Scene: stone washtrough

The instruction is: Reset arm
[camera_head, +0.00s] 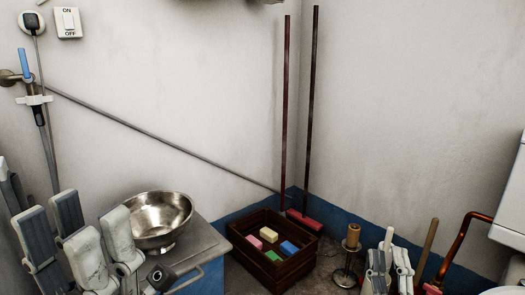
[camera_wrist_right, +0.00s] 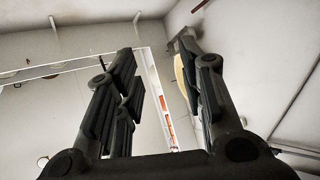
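My left gripper (camera_head: 75,215) is at the lower left of the head view. Its pale fingers point up and stand apart, with nothing between them. My right gripper (camera_head: 389,262) is at the lower right of the head view, fingers also pointing up. In the right wrist view my right gripper (camera_wrist_right: 158,65) has its dark fingers spread apart, with only wall and ceiling behind the gap. Neither gripper touches an object that I can make out. The lower parts of both arms are cut off by the head view's bottom edge.
A metal bowl (camera_head: 160,218) sits on a grey surface (camera_head: 207,246) beside my left gripper. A wooden crate (camera_head: 275,283) with several coloured blocks stands in the corner. A candle holder (camera_head: 345,276) is left of my right gripper. Two poles (camera_head: 286,100) lean behind the crate.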

